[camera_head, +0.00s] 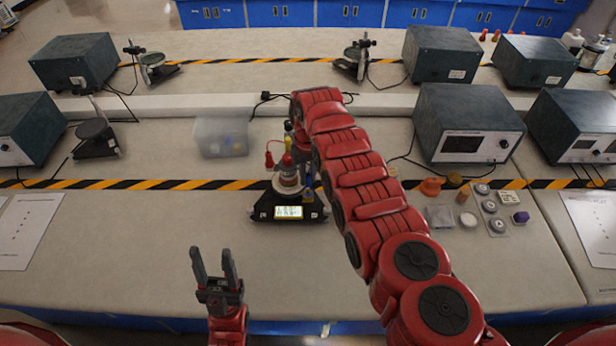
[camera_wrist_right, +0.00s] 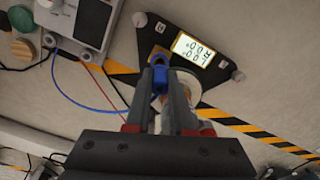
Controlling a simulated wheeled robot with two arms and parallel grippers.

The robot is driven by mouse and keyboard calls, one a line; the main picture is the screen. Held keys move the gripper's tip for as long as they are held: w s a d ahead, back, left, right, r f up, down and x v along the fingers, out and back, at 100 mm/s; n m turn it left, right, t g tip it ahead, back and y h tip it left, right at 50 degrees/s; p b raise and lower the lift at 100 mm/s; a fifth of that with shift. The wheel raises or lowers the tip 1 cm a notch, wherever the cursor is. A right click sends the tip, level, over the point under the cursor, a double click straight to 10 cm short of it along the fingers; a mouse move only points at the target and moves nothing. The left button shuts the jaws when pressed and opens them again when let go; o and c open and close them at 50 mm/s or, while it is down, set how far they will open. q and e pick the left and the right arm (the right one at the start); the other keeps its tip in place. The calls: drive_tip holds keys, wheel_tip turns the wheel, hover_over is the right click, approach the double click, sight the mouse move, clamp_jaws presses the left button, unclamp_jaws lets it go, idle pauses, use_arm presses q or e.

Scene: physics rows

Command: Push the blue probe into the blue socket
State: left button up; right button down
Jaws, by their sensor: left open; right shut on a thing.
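The blue probe (camera_wrist_right: 159,82) is between the fingertips of my right gripper (camera_wrist_right: 160,78), which is shut on it, in the right wrist view. A blue cable (camera_wrist_right: 82,103) runs off to the left. The gripper is over the black triangular base (camera_wrist_right: 207,42) of a device with a lit display, close to its pale round disc (camera_wrist_right: 188,88). I cannot make out the blue socket or whether the probe touches it. In the head view the device (camera_head: 288,212) stands mid-table, partly beside my right arm. My left gripper (camera_head: 216,264) is open and empty, at the front of the table.
A red plug (camera_head: 268,159) is at the device's left, with a clear bin (camera_head: 221,137) behind it. Grey instrument boxes (camera_head: 470,125) stand at right and left. Small parts (camera_head: 490,207) lie right of my arm.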

sight(308, 184)
drive_tip(key=shift+f+b, duration=1.6)
drive_tip(key=shift+f, duration=0.1)
idle(2.0)
drive_tip(key=shift+c, duration=2.3)
unclamp_jaws()
drive_tip(key=shift+r, duration=0.1)
wheel_tip(308, 184, up, 3)
drive_tip(key=shift+f+p, duration=0.2)
drive_tip(key=shift+p, duration=1)
wheel_tip(308, 184, up, 3)
drive_tip(key=shift+f+p, duration=0.1)
drive_tip(key=shift+p, duration=0.9)
drive_tip(key=shift+r+p, duration=0.3)
drive_tip(key=shift+r, duration=0.7)
drive_tip(key=shift+f, duration=0.1)
